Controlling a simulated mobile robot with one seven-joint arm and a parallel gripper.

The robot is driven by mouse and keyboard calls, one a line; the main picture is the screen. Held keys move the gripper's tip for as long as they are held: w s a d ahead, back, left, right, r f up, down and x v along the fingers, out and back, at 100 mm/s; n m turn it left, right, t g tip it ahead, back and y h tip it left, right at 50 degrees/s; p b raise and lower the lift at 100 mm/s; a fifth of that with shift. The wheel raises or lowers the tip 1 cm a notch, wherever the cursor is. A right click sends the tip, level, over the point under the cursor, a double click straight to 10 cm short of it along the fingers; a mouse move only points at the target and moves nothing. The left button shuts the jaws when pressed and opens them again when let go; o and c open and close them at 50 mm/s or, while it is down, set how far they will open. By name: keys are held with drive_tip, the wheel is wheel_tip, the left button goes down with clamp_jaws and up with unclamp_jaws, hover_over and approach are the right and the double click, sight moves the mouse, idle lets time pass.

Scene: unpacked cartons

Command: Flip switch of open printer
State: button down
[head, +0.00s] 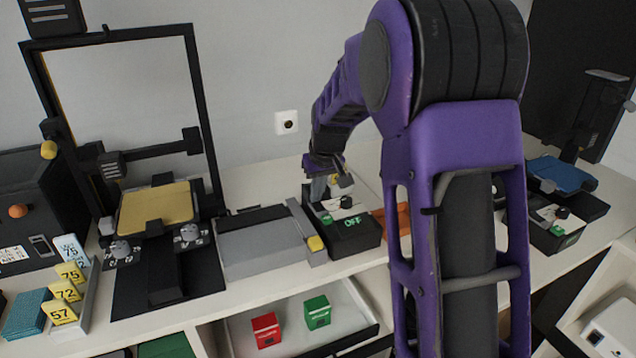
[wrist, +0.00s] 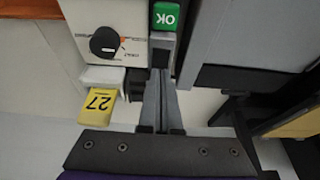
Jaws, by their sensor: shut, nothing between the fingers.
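An open-frame printer (head: 125,100) with a yellow bed (head: 155,205) and knobs stands at the left in the head view. My gripper (head: 322,195) is at the back left of a small black control box (head: 355,238) with a green label, right of the printer. In the wrist view my gripper (wrist: 160,78) is shut and empty. Its fingertips are close to the box's pale face (wrist: 85,15), below the green label (wrist: 166,16) and beside a black dial (wrist: 104,41). I cannot tell whether they touch it. No switch shows clearly; the fingers may hide one.
A grey flat box (head: 260,245) lies left of the control box. A yellow tag marked 27 (wrist: 97,103) sits close left of my fingers. Another printer with a blue bed (head: 562,175) is at the right. An open drawer (head: 285,340) with red and green boxes is below the counter.

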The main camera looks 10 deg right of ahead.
sight(320, 209)
drive_tip(key=shift+f, duration=0.15)
drive_tip(key=shift+w+f, duration=0.1)
drive_tip(key=shift+f, duration=0.15)
drive_tip(key=shift+s+f, duration=0.1)
drive_tip(key=shift+s, duration=0.1)
drive_tip(key=shift+s+d+b, duration=0.15)
drive_tip(key=shift+s+b, duration=0.2)
drive_tip(key=shift+s, duration=0.35)
wheel_tip(320, 209, up, 5)
drive_tip(key=p, duration=0.3)
drive_tip(key=shift+f, duration=0.2)
drive_tip(key=v, duration=0.9)
drive_tip(key=shift+s+r+p, duration=0.3)
drive_tip(key=shift+s+r, duration=0.05)
